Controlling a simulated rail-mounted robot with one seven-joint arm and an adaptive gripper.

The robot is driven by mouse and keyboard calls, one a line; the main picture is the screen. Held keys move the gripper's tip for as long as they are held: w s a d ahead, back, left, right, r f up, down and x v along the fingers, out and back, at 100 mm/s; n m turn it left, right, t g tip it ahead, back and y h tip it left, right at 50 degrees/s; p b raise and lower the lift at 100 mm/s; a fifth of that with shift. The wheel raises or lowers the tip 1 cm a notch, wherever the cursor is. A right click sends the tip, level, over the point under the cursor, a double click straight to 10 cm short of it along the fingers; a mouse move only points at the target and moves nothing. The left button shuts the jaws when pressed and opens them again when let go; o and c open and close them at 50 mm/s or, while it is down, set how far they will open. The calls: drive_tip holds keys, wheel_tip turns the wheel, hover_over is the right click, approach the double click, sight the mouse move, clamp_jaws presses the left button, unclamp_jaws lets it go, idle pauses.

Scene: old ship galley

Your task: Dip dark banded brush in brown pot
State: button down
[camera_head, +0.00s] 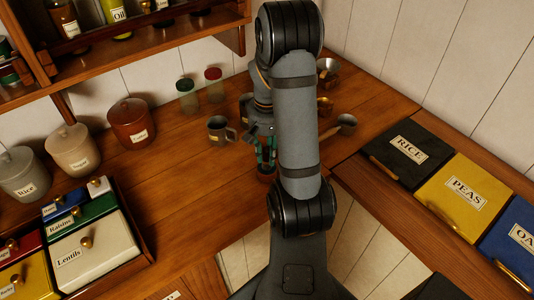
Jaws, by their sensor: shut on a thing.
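My gripper (266,152) shows just left of my forearm, pointing down over the wooden counter. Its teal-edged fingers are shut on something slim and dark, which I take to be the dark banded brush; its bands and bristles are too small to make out. A small dark brown pot (267,174) sits directly below the fingertips, partly hidden by the gripper and my arm. I cannot tell whether the brush tip is inside the pot or just above it. A larger reddish-brown lidded canister (132,123) stands at the left of the counter.
A grey mug (219,131) stands close left of my gripper. Two shakers (187,96) (214,84) stand behind it.

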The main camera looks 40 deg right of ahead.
drive_tip(key=shift+s+f+b, duration=0.1)
drive_tip(key=shift+f+b, duration=0.3)
drive_tip(key=shift+b, duration=0.05)
idle(1.3)
drive_tip(key=shift+r, duration=0.1)
drive_tip(key=shift+r+p, duration=2.85)
drive_tip(key=shift+r, duration=0.6)
